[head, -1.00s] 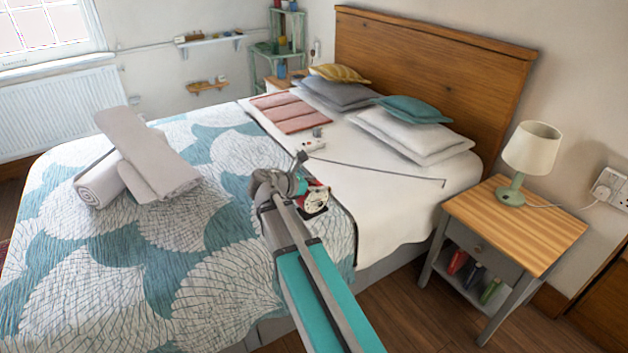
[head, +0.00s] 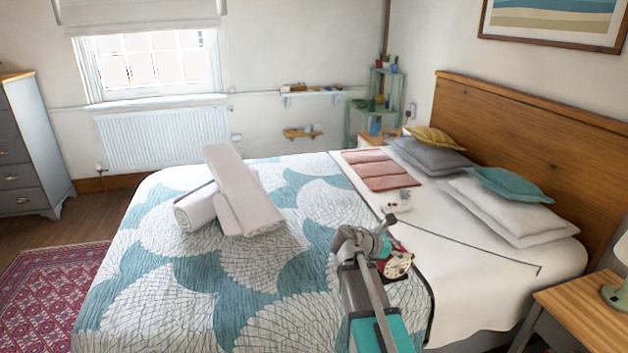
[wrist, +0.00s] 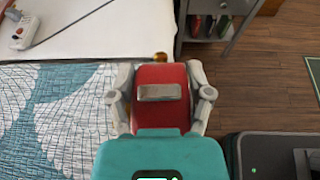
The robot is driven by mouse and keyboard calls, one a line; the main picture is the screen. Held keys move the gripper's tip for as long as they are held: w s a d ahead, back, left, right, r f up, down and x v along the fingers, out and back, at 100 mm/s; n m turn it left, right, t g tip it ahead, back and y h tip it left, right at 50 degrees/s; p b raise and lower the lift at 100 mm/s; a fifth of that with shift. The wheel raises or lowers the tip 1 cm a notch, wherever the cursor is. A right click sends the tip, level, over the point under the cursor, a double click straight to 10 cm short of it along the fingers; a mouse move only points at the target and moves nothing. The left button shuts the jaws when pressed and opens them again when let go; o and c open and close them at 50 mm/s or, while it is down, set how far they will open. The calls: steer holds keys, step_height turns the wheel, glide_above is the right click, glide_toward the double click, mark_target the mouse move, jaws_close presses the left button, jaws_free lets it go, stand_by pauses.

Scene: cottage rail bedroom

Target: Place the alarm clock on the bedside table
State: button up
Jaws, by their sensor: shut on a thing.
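The alarm clock (head: 397,263) is red with a pale round face. My gripper (head: 376,250) is shut on it and holds it over the near right part of the bed. In the wrist view the red clock (wrist: 160,88) sits between the two fingers, with a brass-coloured knob beyond it. The bedside table (head: 590,305) has a wooden top and stands at the right edge of the head view, partly cut off. Its lower shelf (wrist: 215,30) shows at the top of the wrist view. I cannot tell how far the clock is above the bed.
A lamp (head: 615,295) stands on the bedside table, cut off by the frame. The bed (head: 270,280) carries rolled towels (head: 240,190), pillows (head: 510,205), a folded pink cloth (head: 375,170) and a white power strip (head: 392,207) with a dark cord. Wooden floor shows beside the bed.

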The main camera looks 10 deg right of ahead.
step_height(320, 180, up, 12)
steer(key=p, duration=1.1)
steer(key=shift+f, duration=0.25)
steer(key=w+a+f+n+t+y+b, duration=0.1)
steer(key=w+a+f+n+t+b, duration=0.1)
steer(key=a, duration=0.5)
steer(key=w+a+f+n+t+y+b, duration=0.1)
steer(key=w+a+f+n+t+b, duration=0.2)
steer(key=a, duration=0.5)
steer(key=w+a+f+n+t+y+b, duration=0.2)
steer(key=w+a+f+n+t+b, duration=0.1)
steer(key=a+f+b, duration=0.3)
steer(key=shift+a+f+t, duration=0.2)
steer(key=shift+a+t, duration=0.2)
steer(key=shift+a, duration=0.75)
steer(key=w+f+b, duration=0.9)
steer(key=w, duration=0.4)
